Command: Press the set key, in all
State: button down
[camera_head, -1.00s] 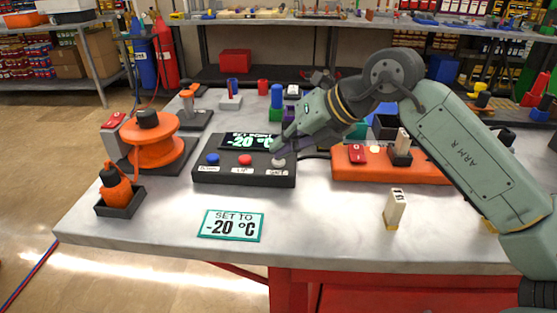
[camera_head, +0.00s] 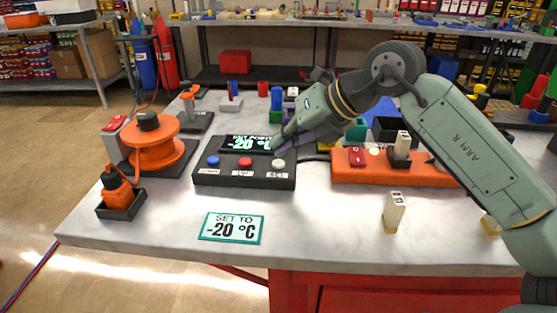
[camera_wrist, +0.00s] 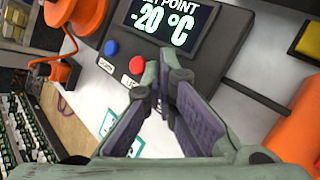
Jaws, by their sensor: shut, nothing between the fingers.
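A black control box (camera_head: 205,178) stands on the bench with a blue key (camera_head: 213,161), a red key (camera_head: 245,162) and a white key (camera_head: 279,163), the rightmost one; its small label looks like "SET". Its display (camera_head: 247,143) reads "SET POINT -20 °C". My gripper (camera_head: 280,144) is shut and empty, its tips above and behind the white key, apart from it, near the display's right end. In the wrist view the blue key (camera_wrist: 111,47) and red key (camera_wrist: 137,64) show; the fingers (camera_wrist: 163,82) hide the white key.
A card (camera_head: 232,227) reading "SET TO -20 °C" lies in front of the box. An orange power strip (camera_head: 385,177) is right. A cream block (camera_head: 394,211) stands in front.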

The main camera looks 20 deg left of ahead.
aim_at(281, 161)
jog(key=shift+r+p, duration=1.55)
jog(key=shift+r, duration=0.95)
